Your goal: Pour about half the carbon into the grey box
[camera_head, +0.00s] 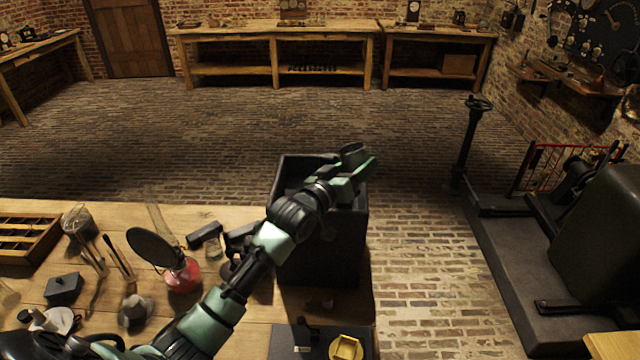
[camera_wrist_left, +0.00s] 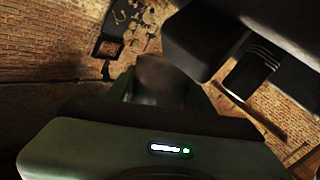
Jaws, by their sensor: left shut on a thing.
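My left gripper (camera_head: 356,172) is shut on a small dark cup-like vessel (camera_head: 352,152), and its arm reaches in from the lower left. The vessel's round rim shows at the fingertips, above the far right part of a tall dark grey box (camera_head: 345,245). The vessel looks somewhat tilted, but I cannot tell how far. In the left wrist view the vessel (camera_wrist_left: 162,75) is a dim brownish shape between the green fingers. No carbon can be made out in the vessel or the box. My arm hides part of the box's opening. My right gripper is not in view.
The wooden table (camera_head: 400,345) holds a red burner (camera_head: 182,275) with a dark disc (camera_head: 155,247), a black block (camera_head: 64,288), a compartment tray (camera_head: 25,235) and brushes. A yellow square dish (camera_head: 346,348) is at the front. Brick floor lies open behind the box.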

